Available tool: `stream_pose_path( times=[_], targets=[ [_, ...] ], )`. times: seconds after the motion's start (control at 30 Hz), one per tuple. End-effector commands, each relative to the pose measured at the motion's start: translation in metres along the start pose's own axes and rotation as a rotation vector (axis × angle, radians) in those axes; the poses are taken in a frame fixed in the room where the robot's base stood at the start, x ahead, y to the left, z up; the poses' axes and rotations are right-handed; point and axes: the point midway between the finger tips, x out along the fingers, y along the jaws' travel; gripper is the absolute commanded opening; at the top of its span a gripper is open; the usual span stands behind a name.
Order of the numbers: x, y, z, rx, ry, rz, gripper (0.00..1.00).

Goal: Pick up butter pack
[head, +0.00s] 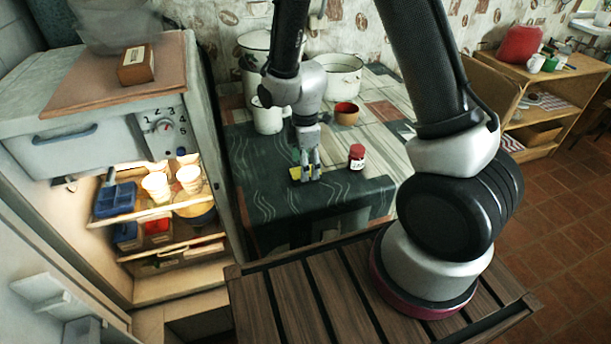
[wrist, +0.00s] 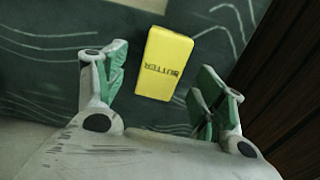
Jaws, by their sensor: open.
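The butter pack (wrist: 164,63) is a yellow block with dark "BUTTER" lettering. It lies on the dark green patterned cloth of the table. In the wrist view it sits between and just beyond the fingertips of my gripper (wrist: 157,88). In the head view the butter pack (head: 295,174) shows as a small yellow patch, partly hidden by my gripper (head: 311,174), which points down over the table's near part. The gripper is open and empty, with a gap on each side of the pack. I cannot tell the exact height of the fingertips above the cloth.
An open fridge with cups (head: 156,187) is at the left. Cloth around the pack is clear.

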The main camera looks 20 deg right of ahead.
Motion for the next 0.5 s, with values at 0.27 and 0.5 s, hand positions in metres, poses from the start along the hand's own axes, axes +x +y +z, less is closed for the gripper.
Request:
stream_pose_path(
  times=[0.27, 0.5],
  targets=[
    [0.031, -0.002, 0.0, 0.001, 0.0, -0.001, 0.7],
    [0.031, -0.001, 0.0, 0.001, 0.0, 0.0, 0.62]
  ],
)
